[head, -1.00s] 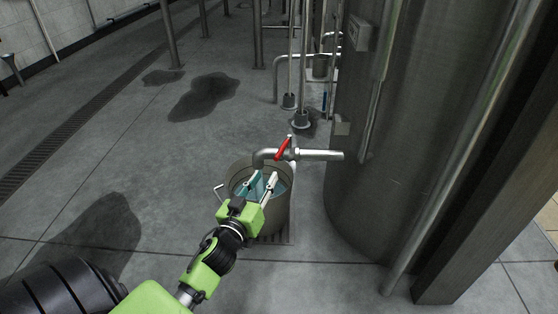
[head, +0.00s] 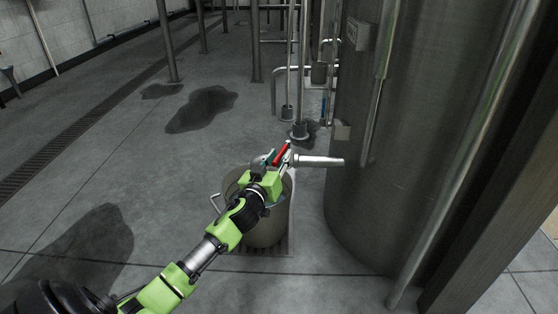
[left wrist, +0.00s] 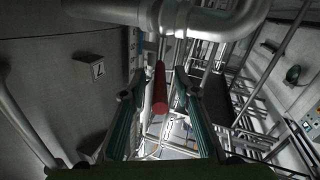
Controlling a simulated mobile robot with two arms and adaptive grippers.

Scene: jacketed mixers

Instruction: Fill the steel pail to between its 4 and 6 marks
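The steel pail (head: 264,229) stands on a floor grate under a pipe spout with a valve (head: 320,161) that comes from the big tank. Its rim and inside are mostly covered by my left gripper (head: 274,160), and its marks cannot be read. A little blue-grey liquid shows inside. The valve's red lever (head: 282,152) points up beside my left fingertips. In the left wrist view the red lever (left wrist: 160,92) lies between my two spread fingers (left wrist: 160,120), with gaps on both sides. My right gripper is not seen.
The tall steel tank (head: 420,130) fills the right side, with a slanting pipe along it. Pipes with floor feet (head: 299,130) stand behind the spout. Dark wet patches (head: 201,109) lie on the open floor to the left.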

